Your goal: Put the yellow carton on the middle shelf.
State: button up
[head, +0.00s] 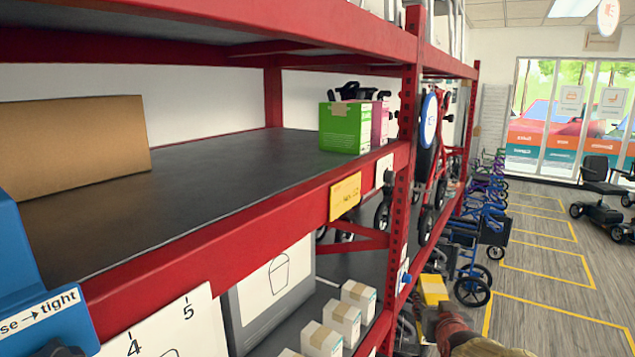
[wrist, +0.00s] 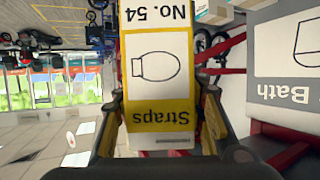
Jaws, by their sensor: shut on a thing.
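The yellow carton (head: 433,289) is at the lower right in the head view, in front of the rack's red upright. In the wrist view the carton (wrist: 158,70) fills the middle, its label upside down, reading "Straps" and "No. 54". My gripper (head: 436,308) is shut on the carton, with a finger on each side (wrist: 162,112). The middle shelf (head: 220,180) is a dark board with a red front beam, between an upper and a lower shelf. My gripper and the carton are right of its bare part and lower in the picture.
A brown box (head: 70,145) stands at the shelf's left, a green carton (head: 345,127) and pink carton (head: 380,122) at its right end. Bare board lies between. Small white cartons (head: 341,318) stand on the lower shelf. The red upright (head: 405,160) and walkers (head: 470,260) are near my arm.

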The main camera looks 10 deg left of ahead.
jog(key=s+a+r+n+y+p, duration=0.1)
jog(key=s+a+r+y+p, duration=0.2)
jog(key=r, duration=0.9)
jog(key=s+a+r+n+g+p, duration=0.1)
jog(key=s+a+r+n+p, duration=0.3)
jog(key=r, duration=0.9)
jog(key=s+a+r+m+y+p, duration=0.15)
jog(key=a+r, duration=0.25)
jog(key=r, duration=0.8)
jog(key=s+a+r+n+g+y, duration=0.1)
jog(key=s+a+r+n+y, duration=0.15)
jog(key=s+a+r, duration=0.35)
jog(key=s+a+r+n+g+y, duration=0.2)
jog(key=s+a+n, duration=0.1)
jog(key=s, duration=0.5)
jog(key=shift+w+a+f+p, duration=0.5)
jog(key=shift+w+a+p, duration=0.45)
jog(key=shift+w+a, duration=1.25)
jog(key=shift+w+a+f+p, duration=0.55)
jog(key=shift+w+a+p, duration=0.45)
jog(key=shift+w+a, duration=1.15)
jog(key=shift+w+a+f+p, duration=0.5)
jog(key=shift+w+a+p, duration=0.45)
jog(key=shift+w+a, duration=1.2)
jog(key=shift+s+a+f, duration=0.15)
jog(key=shift+s+a, duration=0.05)
jog(key=o, duration=1.2)
jog(key=shift+o, duration=0.5)
